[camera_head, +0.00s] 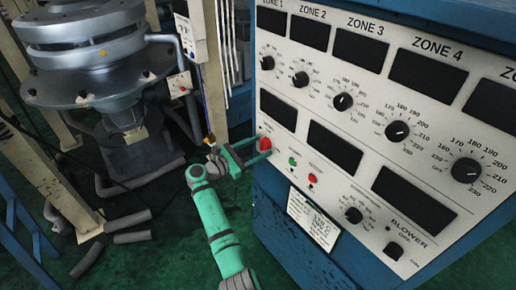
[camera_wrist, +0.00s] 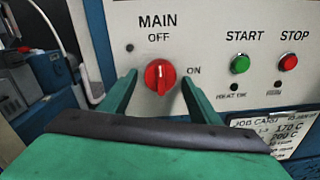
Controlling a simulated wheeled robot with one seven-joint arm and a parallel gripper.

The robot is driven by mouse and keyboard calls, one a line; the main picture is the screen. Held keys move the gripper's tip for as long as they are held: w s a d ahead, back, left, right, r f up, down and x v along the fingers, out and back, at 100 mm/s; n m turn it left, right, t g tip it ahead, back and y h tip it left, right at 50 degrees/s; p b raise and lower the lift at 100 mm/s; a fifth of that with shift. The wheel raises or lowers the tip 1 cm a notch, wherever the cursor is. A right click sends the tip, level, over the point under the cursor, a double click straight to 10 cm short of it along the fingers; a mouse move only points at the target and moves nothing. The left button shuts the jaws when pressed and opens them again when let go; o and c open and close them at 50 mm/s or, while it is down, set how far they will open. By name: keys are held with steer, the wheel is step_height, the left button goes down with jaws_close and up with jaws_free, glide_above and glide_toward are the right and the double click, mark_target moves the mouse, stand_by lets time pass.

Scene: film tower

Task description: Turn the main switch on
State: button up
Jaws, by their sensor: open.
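The main switch (camera_wrist: 160,76) is a red rotary knob on the white control panel, with MAIN and OFF printed above it and ON to its right. Its grip bar stands roughly vertical, in line with OFF. My gripper (camera_wrist: 158,82) is open, with one green finger on each side of the knob. I cannot tell whether either finger touches it. In the head view the red switch (camera_head: 265,144) sits at the panel's left edge, partly hidden by my gripper (camera_head: 259,150).
Right of the switch are a green START button (camera_wrist: 239,64) and a red STOP button (camera_wrist: 288,62), with a job card (camera_wrist: 270,132) below. The blue cabinet (camera_head: 275,215) carries several zone dials. A grey machine (camera_head: 95,65) stands at left.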

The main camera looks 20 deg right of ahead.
steer(key=c, duration=1.1)
steer(key=shift+o, duration=0.2)
steer(key=shift+m, duration=0.3)
steer(key=shift+a+r+m+y, duration=0.1)
steer(key=shift+m+y, duration=0.1)
steer(key=shift+m, duration=4)
steer(key=shift+r+m+y, duration=0.1)
steer(key=shift+m+y, duration=0.1)
steer(key=shift+m, duration=4)
